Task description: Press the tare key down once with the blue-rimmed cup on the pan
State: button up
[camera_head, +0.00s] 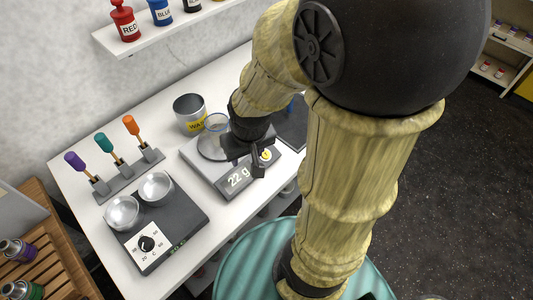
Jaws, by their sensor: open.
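The scale (206,172) stands on the white bench, and its display (238,178) reads 22 g. A clear cup with a blue rim (213,141) stands upright on the pan, partly hidden by my arm. A round yellow key (266,155), which looks like the tare key, is at the scale's front right, beside the display. My gripper (250,158) is open and empty, pointing down over the front of the scale, close to the yellow key. The arm hides part of the scale; whether a finger touches the key I cannot tell.
A metal pot labelled WAX (189,115) stands behind the scale. A hotplate (180,222) with two metal bowls is to the left. A rack (130,176) holds purple, teal and orange-handled tools. A dark pad (293,128) lies right of the scale. A shelf (160,31) of bottles hangs above.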

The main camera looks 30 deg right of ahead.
grip_shut()
dwell(1.4)
